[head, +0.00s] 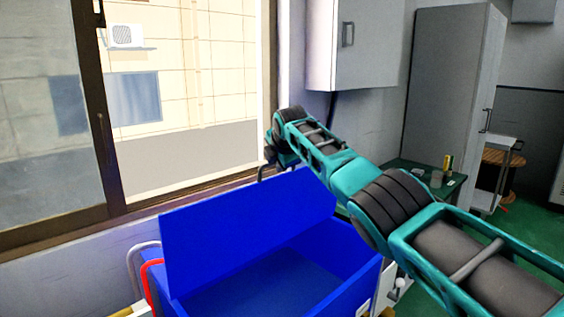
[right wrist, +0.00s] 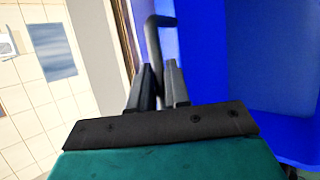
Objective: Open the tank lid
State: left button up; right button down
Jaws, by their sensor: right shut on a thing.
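The blue tank (head: 365,285) stands below the window, and its open inside shows in the head view. Its blue lid (head: 235,225) is raised, standing steeply along the window side. My right gripper (head: 272,162) is at the lid's upper edge. In the right wrist view my right gripper (right wrist: 160,75) is shut on the bent grey lid handle (right wrist: 155,35), with the blue lid (right wrist: 195,45) just beside it. The grip itself is mostly hidden in the head view by my right arm. My left gripper is not in view.
The window (head: 185,100) and its sill lie close behind the lid. A grey and red tube frame (head: 147,275) is at the tank's left. A green table (head: 415,173) with a cup and a can, a tall grey cabinet (head: 445,85) and a cart (head: 495,165) stand to the right.

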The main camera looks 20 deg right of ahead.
jog(key=shift+a+f, duration=0.1)
jog(key=shift+f, duration=0.05)
jog(key=c, duration=1.2)
grip_release()
jog(key=shift+o, duration=0.2)
jog(key=b+v, duration=0.2)
jog(key=v, duration=1.1)
jog(key=shift+b, duration=0.35)
